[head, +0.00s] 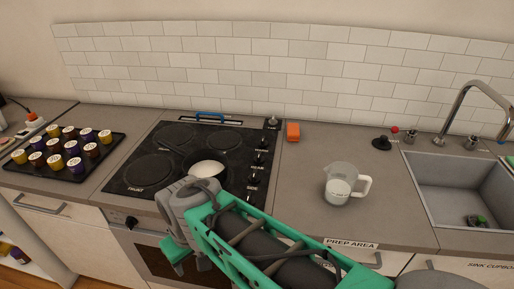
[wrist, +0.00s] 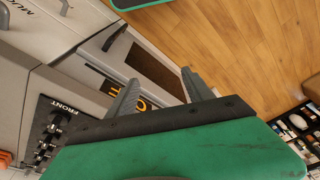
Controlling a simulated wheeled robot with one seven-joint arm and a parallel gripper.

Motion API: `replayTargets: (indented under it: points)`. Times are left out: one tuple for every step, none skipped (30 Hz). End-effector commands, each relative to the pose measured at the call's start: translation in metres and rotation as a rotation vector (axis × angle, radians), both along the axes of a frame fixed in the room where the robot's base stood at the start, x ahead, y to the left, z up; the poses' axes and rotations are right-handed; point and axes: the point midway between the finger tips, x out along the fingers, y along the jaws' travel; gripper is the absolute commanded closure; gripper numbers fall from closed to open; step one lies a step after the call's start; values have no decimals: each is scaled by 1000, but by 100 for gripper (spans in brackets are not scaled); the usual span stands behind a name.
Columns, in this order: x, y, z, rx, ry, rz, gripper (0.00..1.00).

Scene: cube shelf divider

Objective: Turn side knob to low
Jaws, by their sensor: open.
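The black cooktop (head: 150,150) is set in the grey counter, with a row of small dark knobs (head: 260,158) along its right edge. A small white label that seems to read SIDE (head: 252,187) is near the front of that row; which knob it names and its setting are too small to tell. In the wrist view, the knob strip (wrist: 45,140) shows at the lower left, beside the word FRONT. My gripper (wrist: 160,76) is open and empty, in front of the oven front and apart from the knobs. In the head view, my arm hides part of the cooktop's front edge.
A glass jug (head: 341,186) and an orange block (head: 293,131) stand to the right. A tray of capsules (head: 40,171) lies left. The sink (head: 460,190) is far right.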

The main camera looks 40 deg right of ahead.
Motion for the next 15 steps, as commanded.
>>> replayTargets:
  points:
    - [2,-3,33,2,3,0,40]
    - [3,-4,42,2,5,4,40]
    - [5,-6,54,4,6,9,40]
    - [8,-7,62,6,7,15,40]
    - [10,-9,71,9,9,23,40]
    - [16,-12,83,12,10,35,40]
    - [20,-16,92,16,12,47,40]
    - [27,-21,102,20,13,63,40]
    - [40,-32,112,30,14,90,40]
    - [50,-41,114,37,12,114,40]
    - [58,-50,114,44,11,139,40]
    - [70,-64,114,53,5,172,40]
    - [78,-76,113,60,0,197,40]
    - [86,-89,113,67,-6,222,40]
    - [95,-108,112,74,-16,257,40]
